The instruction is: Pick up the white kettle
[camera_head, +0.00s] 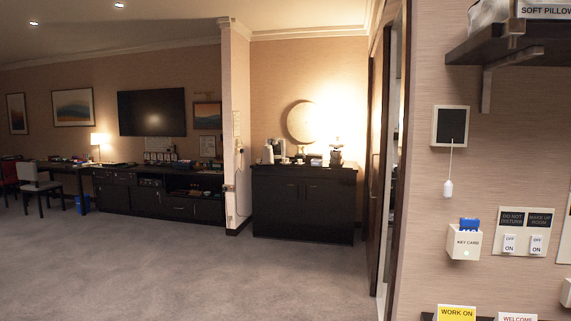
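A dark two-door cabinet (304,204) stands across the room against the back wall, with small items on its top. A small white object (268,154) at the left end of that top may be the white kettle, but it is too small and far to be sure. Neither of my grippers shows in the head view.
Open carpet (190,270) lies between me and the cabinet. A wall pillar (236,120) stands left of the cabinet. A wall with a key card holder (464,243) and a dark shelf (510,42) is close on the right. A long low dresser (160,200) stands farther left.

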